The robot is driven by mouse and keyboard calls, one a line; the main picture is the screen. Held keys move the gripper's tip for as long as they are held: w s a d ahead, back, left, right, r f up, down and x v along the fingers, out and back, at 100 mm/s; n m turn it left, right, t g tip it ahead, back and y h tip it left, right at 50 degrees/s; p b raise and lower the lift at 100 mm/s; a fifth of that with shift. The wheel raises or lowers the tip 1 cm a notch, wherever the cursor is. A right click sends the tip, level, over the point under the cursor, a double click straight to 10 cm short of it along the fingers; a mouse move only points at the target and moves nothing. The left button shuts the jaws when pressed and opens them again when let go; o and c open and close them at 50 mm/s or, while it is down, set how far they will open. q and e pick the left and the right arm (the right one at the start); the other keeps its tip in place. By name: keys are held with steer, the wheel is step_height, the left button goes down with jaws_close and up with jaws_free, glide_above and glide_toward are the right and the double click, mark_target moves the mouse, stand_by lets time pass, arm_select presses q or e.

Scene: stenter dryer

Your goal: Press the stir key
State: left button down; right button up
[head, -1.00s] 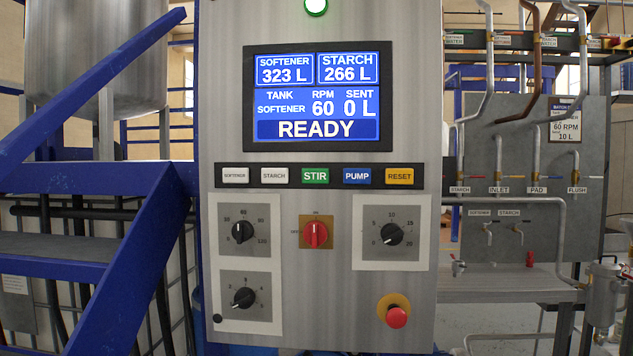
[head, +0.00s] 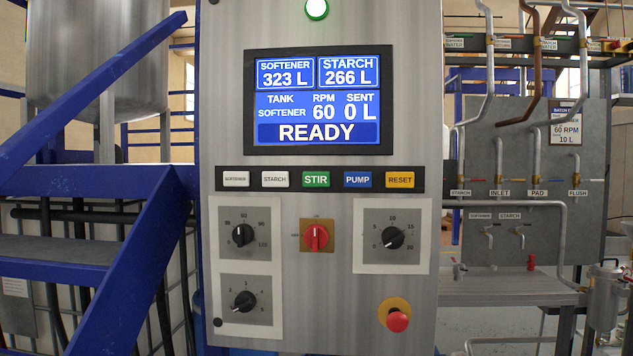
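The green STIR key (head: 316,179) sits in the middle of a dark key strip on the control panel (head: 340,275). To its left are the white SOFTENER key (head: 236,179) and the white STARCH key (head: 275,179). To its right are the blue PUMP key (head: 357,180) and the orange RESET key (head: 400,180). The screen (head: 319,101) above reads SOFTENER 323 L, STARCH 266 L, tank SOFTENER, RPM 60, SENT 0 L and READY. A green lamp (head: 317,9) at the top looks lit. Neither of my grippers shows in the head view.
Below the keys are black dials (head: 242,235), a red switch (head: 316,237) and a red mushroom button (head: 397,321). Blue stair rails (head: 120,260) stand at the left. Pipes and a valve board (head: 530,200) stand at the right. The space before the keys looks clear.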

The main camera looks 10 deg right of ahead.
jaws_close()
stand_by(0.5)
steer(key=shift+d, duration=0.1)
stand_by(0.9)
